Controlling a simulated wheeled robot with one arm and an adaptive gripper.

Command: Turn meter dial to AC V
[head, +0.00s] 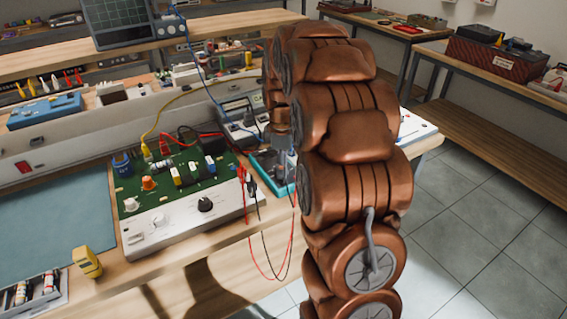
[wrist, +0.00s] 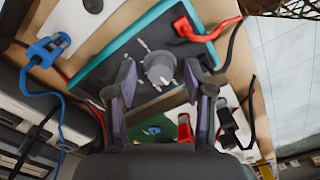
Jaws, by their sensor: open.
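The meter is a dark panel with a teal rim (wrist: 140,32), seen close in the wrist view. Its round grey dial (wrist: 160,68) sits near the panel's middle with light marks around it; I cannot read the marks or tell where the dial points. My gripper (wrist: 160,72) is open, with one finger on each side of the dial. Gaps show between the fingers and the dial. In the head view only part of the meter's teal rim (head: 284,193) shows; my gripper and arm cover much of the rest.
A red plug (wrist: 183,27) with its lead lies at the meter's edge. A blue clip (wrist: 45,50) is to the left. In the head view a green circuit board (head: 180,180) with a black knob (head: 205,204) stands left of the meter, with red and black leads hanging off the bench.

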